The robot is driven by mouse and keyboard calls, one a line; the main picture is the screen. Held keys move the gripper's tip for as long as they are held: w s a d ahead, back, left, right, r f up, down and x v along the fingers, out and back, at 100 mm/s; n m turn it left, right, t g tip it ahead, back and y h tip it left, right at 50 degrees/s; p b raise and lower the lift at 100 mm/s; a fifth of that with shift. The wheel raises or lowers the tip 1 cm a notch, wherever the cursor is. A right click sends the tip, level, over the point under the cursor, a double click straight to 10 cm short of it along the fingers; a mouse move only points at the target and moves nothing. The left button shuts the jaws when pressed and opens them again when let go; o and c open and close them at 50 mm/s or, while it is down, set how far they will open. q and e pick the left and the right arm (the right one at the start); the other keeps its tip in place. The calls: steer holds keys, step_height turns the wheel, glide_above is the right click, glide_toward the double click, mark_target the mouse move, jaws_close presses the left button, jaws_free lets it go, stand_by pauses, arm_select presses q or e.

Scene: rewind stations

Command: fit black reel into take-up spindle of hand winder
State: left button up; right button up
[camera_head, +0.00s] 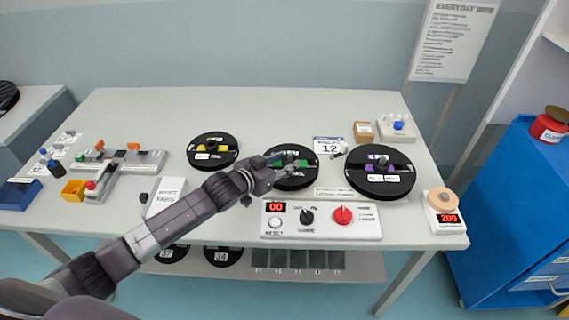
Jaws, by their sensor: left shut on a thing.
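A black reel with a green centre and white label (296,180) is in the middle of the table. My left gripper (283,160) reaches over its upper left part and is shut on it, seen from above; the fingers hide part of the centre. Two similar black discs stand on either side: one with a yellow centre (212,161) to the left and one with a purple centre (381,190) to the right. I cannot tell which part is the hand winder's take-up spindle. My right gripper is not in view.
A control box (322,233) with a red "00" display and red knob lies in front. A scale (444,218) reads 200 at the right corner. A blue cabinet (508,215) stands right.

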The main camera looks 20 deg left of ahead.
arm_select(q)
steer(key=shift+f, duration=0.45)
steer(key=o, duration=1.3)
steer(key=shift+f, duration=0.1)
steer(key=shift+o, duration=0.2)
steer(key=v, duration=1.2)
steer(key=shift+b, duration=0.45)
